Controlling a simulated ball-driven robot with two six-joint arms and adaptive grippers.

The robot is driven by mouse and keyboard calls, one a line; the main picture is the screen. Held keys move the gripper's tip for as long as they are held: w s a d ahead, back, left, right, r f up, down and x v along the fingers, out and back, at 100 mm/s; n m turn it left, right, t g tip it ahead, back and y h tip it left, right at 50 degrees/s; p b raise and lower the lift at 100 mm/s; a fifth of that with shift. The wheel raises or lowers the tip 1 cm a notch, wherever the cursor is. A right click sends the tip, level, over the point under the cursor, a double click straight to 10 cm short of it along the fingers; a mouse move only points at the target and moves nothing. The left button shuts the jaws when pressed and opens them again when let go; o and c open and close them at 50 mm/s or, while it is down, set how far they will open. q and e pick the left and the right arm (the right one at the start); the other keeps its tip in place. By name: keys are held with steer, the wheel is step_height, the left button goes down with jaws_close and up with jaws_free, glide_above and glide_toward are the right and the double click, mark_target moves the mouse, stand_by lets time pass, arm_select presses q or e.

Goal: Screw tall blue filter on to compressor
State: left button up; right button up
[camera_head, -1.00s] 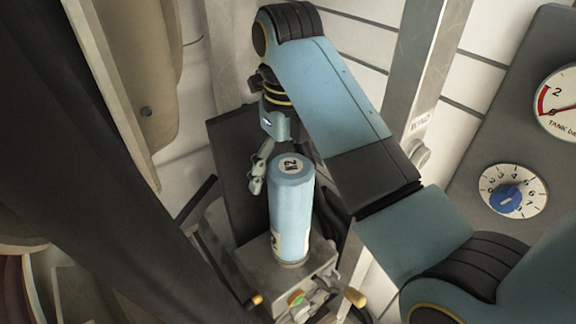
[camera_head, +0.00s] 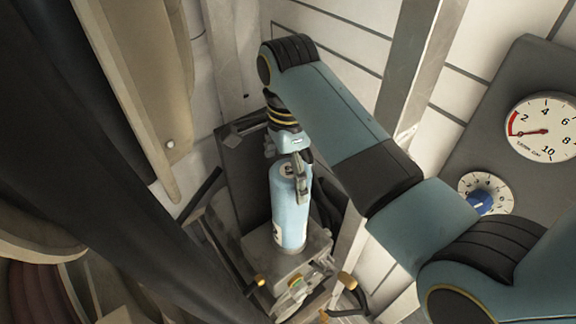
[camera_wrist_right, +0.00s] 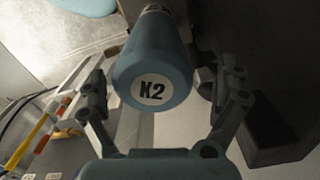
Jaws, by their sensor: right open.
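The tall blue filter (camera_head: 290,212) stands upright on the grey compressor (camera_head: 268,262) in the head view. Its top carries a round white K2 label, clear in the right wrist view on the filter (camera_wrist_right: 153,88). My right gripper (camera_head: 286,178) is at the filter's upper end, with one finger in front of it. In the right wrist view the open fingers of the right gripper (camera_wrist_right: 160,92) are on either side of the filter's top, with gaps visible. The joint between filter base and compressor is too small to judge. My left gripper is not in view.
A gauge (camera_head: 543,128) and a blue-knobbed dial (camera_head: 484,197) are on the dark panel at right. A metal post (camera_head: 405,90) stands behind my right arm. Orange-tipped handles (camera_head: 347,280) stick out at the compressor's front. A dark plate (camera_head: 240,185) stands behind the filter.

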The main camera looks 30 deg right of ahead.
mark_target(290, 208)
steer(key=n, duration=0.6)
steer(key=shift+s+r+n, duration=0.1)
steer(key=shift+s+n, duration=0.05)
steer(key=shift+n, duration=0.15)
steer(key=n, duration=0.5)
steer(key=shift+s+r, duration=0.2)
steer(key=shift+r, duration=0.15)
steer(key=n, duration=0.3)
steer(key=shift+d+r+n, duration=0.1)
steer(key=shift+r+n, duration=0.2)
steer(key=n, duration=0.3)
steer(key=r+n, duration=0.1)
steer(key=n, duration=0.2)
steer(key=shift+s+r, duration=0.15)
steer(key=shift+s, duration=0.05)
steer(key=n, duration=0.3)
steer(key=shift+r, duration=0.35)
steer(key=n, duration=0.2)
steer(key=r+n, duration=0.1)
steer(key=n, duration=0.1)
steer(key=shift+s+d+n+b, duration=0.1)
steer(key=shift+n+b, duration=0.2)
steer(key=shift+b, duration=0.05)
steer(key=shift+r+n, duration=0.5)
steer(key=shift+n, duration=0.5)
steer(key=shift+f, duration=0.1)
step_height(290, 208, down, 10)
steer(key=shift+f+p, duration=0.15)
steer(key=shift+p, duration=0.2)
